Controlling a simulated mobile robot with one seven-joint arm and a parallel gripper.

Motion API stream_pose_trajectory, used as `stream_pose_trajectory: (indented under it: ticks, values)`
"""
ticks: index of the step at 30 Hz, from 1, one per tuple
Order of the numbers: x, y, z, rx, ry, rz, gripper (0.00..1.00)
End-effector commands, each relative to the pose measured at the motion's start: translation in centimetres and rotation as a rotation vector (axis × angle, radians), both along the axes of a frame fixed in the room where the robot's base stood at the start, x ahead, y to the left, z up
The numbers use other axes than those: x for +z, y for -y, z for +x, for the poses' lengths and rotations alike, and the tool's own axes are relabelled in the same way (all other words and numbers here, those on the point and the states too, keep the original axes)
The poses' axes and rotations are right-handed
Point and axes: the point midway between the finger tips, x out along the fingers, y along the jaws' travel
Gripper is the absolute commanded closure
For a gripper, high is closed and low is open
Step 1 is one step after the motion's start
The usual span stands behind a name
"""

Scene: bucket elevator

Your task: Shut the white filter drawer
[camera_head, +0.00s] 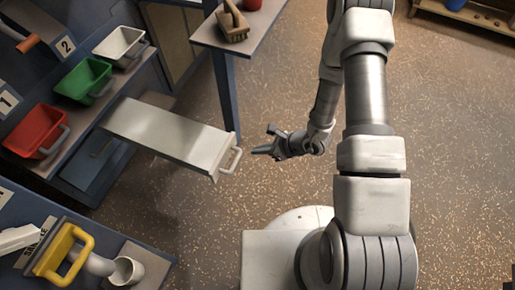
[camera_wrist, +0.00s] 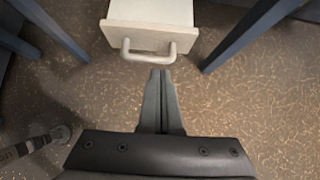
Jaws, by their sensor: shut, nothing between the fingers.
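The white filter drawer (camera_head: 165,133) sticks well out from the blue-grey frame in the head view, with a pale bar handle (camera_head: 231,160) on its front end. In the wrist view the drawer front (camera_wrist: 150,38) is at the top, with its handle (camera_wrist: 147,55) facing me. My gripper (camera_head: 262,151) is to the right of the handle in the head view, a short gap away. In the wrist view my gripper (camera_wrist: 160,75) is shut and empty, its fingertips just below the handle.
Red (camera_head: 36,131), green (camera_head: 84,80) and white (camera_head: 120,45) buckets stand on a shelf at left. A brush (camera_head: 232,22) lies on a bench above the drawer. A yellow handle (camera_head: 66,252) is at lower left.

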Motion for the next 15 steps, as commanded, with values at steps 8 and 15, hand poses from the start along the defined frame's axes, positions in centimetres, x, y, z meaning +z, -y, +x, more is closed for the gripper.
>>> stream_pose_trajectory:
  ticks: [8,15]
  values:
    - [-4.7,-4.1,1.6,0.004,0.0,0.001,1.0]
    - [-5.1,-7.2,3.0,0.004,0.002,0.0,1.0]
